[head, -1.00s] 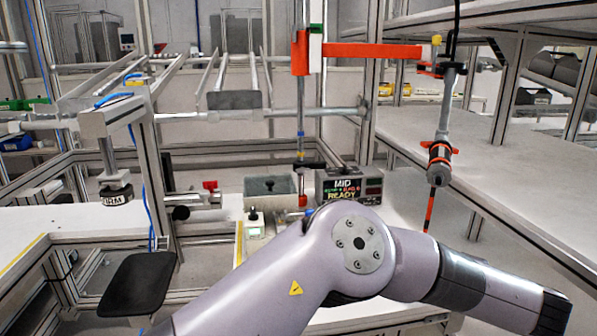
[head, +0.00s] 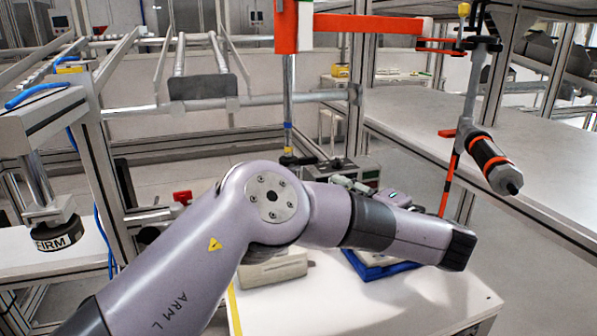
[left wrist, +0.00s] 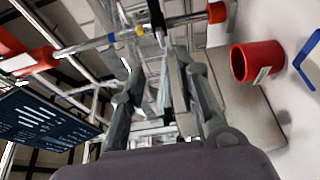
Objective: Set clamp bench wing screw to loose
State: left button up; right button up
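A black round piece labelled FIRM (head: 55,238) hangs under a metal post at the left of the head view. A small red piece (head: 182,197) shows on dark bench hardware to its right. I cannot tell for sure which part is the wing screw. My left arm crosses the middle of the head view, and its elbow and forearm hide part of the bench. In the left wrist view my left gripper (left wrist: 165,82) has its fingers spread, with nothing held between them. My right gripper is in neither view.
A powered tool (head: 490,160) hangs at the right from an orange beam (head: 370,24). A blue tray (head: 375,268) and a grey box (head: 273,269) are on the white table (head: 345,308), partly behind my arm. The left wrist view shows a red cup (left wrist: 257,62).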

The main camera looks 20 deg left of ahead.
pick_arm(q)
send_near(295, 170)
jog(key=x, duration=0.8)
jog(key=shift+w+a, duration=0.1)
jog(key=shift+a, duration=0.1)
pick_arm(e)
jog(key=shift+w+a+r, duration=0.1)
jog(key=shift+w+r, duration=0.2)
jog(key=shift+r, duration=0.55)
pick_arm(q)
grip_shut()
